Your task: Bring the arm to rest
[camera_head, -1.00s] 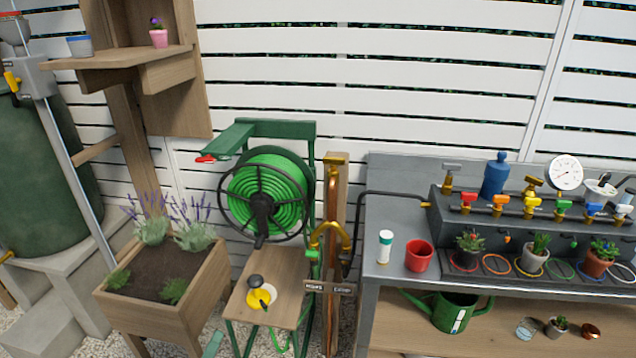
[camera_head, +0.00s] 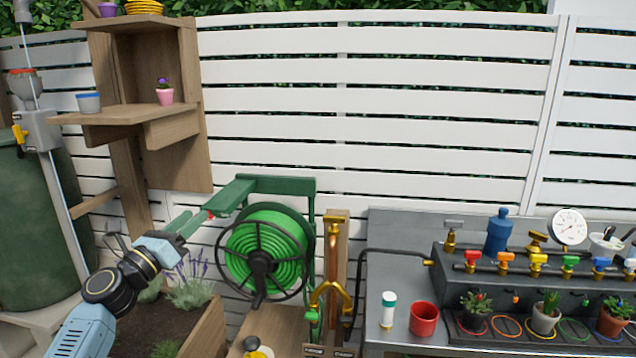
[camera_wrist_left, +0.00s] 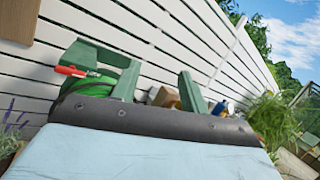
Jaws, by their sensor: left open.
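My left gripper (camera_head: 189,221) is raised at the left of the head view, above the wooden planter, with its green fingers pointing up and right. Its fingers are open, and I see nothing held between them. In the left wrist view the two fingers (camera_wrist_left: 159,84) stand apart. In the head view the fingertips are close to the red-tipped end of the green hose reel bracket (camera_head: 236,192); I cannot tell if they touch. My right gripper is not in view.
The green hose reel (camera_head: 262,252) stands right of my gripper, with a copper tap post (camera_head: 333,262) beside it. The planter (camera_head: 206,335) is below. A wooden shelf (camera_head: 125,113) stands behind. The grey bench (camera_head: 385,240) is at right.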

